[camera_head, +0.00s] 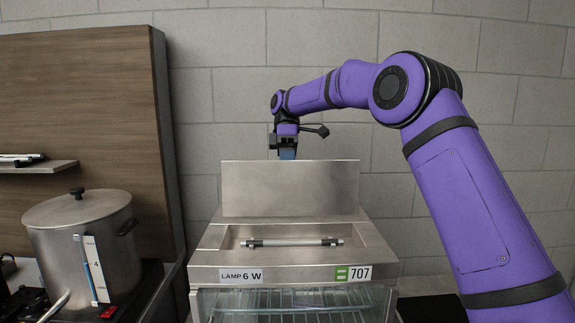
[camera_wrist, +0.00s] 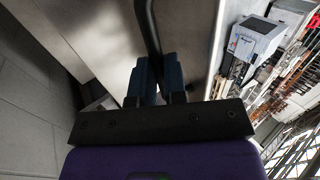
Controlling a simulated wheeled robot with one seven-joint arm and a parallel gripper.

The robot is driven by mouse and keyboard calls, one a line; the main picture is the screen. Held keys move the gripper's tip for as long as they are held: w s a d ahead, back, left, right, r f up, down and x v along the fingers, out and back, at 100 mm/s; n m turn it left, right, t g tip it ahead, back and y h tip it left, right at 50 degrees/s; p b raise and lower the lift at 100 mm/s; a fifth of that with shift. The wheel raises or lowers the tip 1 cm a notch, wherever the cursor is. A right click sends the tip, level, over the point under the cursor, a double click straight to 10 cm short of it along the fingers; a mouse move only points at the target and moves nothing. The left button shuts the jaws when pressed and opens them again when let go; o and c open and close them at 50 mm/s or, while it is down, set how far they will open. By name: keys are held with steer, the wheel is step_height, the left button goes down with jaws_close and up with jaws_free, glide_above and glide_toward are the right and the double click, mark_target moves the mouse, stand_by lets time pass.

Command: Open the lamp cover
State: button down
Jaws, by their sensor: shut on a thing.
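The lamp cover (camera_head: 290,189) is a flat brushed-metal panel. It stands up at the back of the metal cabinet's top, with the recess in front of it uncovered. A lamp tube (camera_head: 292,242) with dark end caps lies in that recess. My gripper (camera_head: 287,153) is at the cover's top edge, with its fingers partly hidden behind the panel. In the wrist view its blue fingers (camera_wrist: 157,78) are shut around a thin black handle (camera_wrist: 150,35) beside a metal panel. The handle is hidden in the head view.
The metal cabinet (camera_head: 210,272) has labels "LAMP 6 W" and "707" and a glass front with wire racks. A large lidded pot (camera_head: 75,235) stands at left, below a wooden panel (camera_head: 90,120) with a small shelf (camera_head: 40,167). A block wall is behind.

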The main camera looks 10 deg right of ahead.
steer(key=c, duration=1.2)
jaws_free()
steer(key=shift+f, duration=0.2)
steer(key=shift+o, duration=0.2)
steer(key=shift+r, duration=0.1)
steer(key=shift+r, duration=0.15)
steer(key=s+r, duration=0.2)
steer(key=s, duration=0.6)
steer(key=s+d+r, duration=0.1)
steer(key=s+r, duration=0.1)
steer(key=s, duration=0.6)
steer(key=shift+d+r, duration=0.15)
steer(key=shift+r, duration=0.2)
